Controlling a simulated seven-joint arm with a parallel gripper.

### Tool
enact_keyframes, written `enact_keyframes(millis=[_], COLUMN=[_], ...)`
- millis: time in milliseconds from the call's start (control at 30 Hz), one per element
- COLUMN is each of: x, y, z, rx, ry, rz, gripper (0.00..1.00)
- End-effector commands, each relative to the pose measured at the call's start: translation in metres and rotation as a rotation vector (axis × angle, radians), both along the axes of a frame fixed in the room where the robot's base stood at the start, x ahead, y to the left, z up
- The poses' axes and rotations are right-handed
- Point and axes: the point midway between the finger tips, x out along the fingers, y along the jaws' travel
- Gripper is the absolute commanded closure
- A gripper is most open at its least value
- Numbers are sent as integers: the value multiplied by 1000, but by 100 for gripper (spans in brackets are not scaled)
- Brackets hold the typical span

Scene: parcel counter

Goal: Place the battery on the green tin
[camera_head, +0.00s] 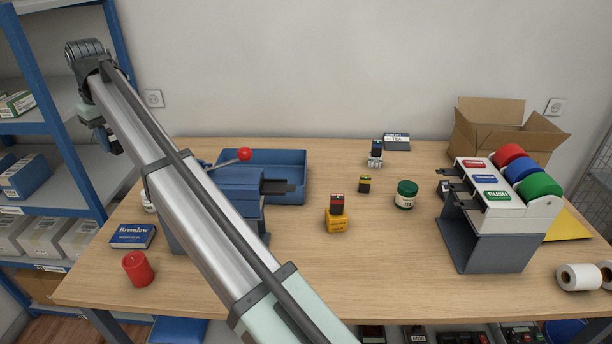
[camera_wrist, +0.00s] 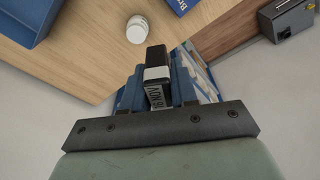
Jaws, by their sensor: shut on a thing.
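My gripper (camera_wrist: 158,82) is shut on a black and white block with dark lettering, which I take to be the battery (camera_wrist: 157,73). In the head view my gripper is small and hard to make out at the far left, raised near the blue shelf and away from the tin. The green tin (camera_head: 405,195) stands upright on the table, right of centre, with nothing on its lid. It is not in the wrist view.
A label dispenser (camera_head: 490,235) stands right of the tin. A blue tray (camera_head: 290,160) lies behind.

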Motion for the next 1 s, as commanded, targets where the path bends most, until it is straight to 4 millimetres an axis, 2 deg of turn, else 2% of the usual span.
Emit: enact_keyframes(millis=[33, 100, 267, 400, 700, 1000], x=[22, 45, 92, 125, 176, 202], y=[-9, -27, -79, -129, -247, -369], z=[7, 12, 17, 16, 4, -16], rx=[1, 2, 3, 3, 3, 2], ry=[-1, -1, -1, -1, -2, -2], rz=[-52, -114, -228, -302, -432, -551], gripper=[100, 100, 100, 100, 100, 100])
